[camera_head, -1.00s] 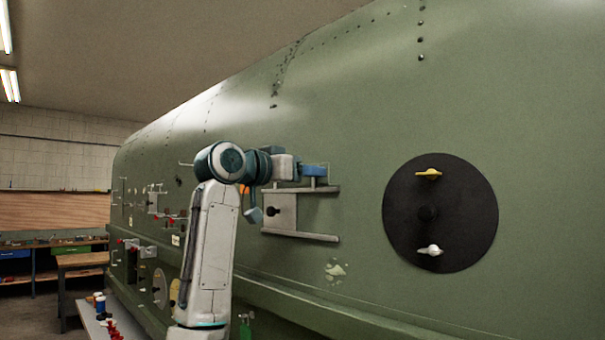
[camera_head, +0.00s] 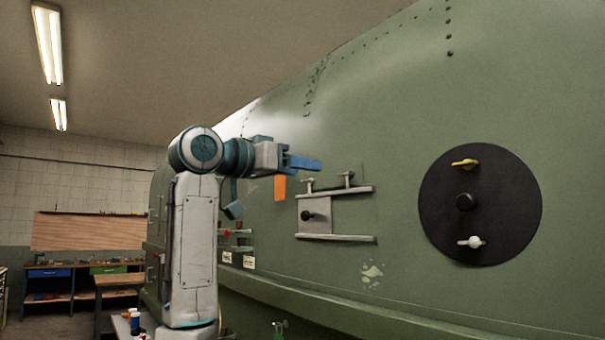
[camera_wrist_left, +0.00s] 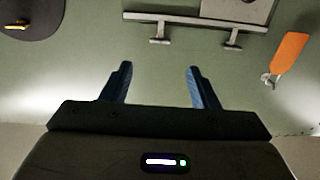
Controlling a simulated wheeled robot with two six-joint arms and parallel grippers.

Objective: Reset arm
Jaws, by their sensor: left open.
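My left arm rises at the left of the head view and bends at its top toward the green fuselage (camera_head: 350,110). My left gripper (camera_head: 318,163) is level, with blue fingers pointing right, in front of the fuselage and above a railed plate. In the left wrist view its two blue fingers (camera_wrist_left: 160,75) are spread apart with nothing between them. My right gripper is not in view.
A grey plate (camera_head: 318,214) sits between two rails on the fuselage. An orange tag (camera_head: 280,188) hangs beside it; it also shows in the wrist view (camera_wrist_left: 289,54). A workbench (camera_head: 75,283) stands far left.

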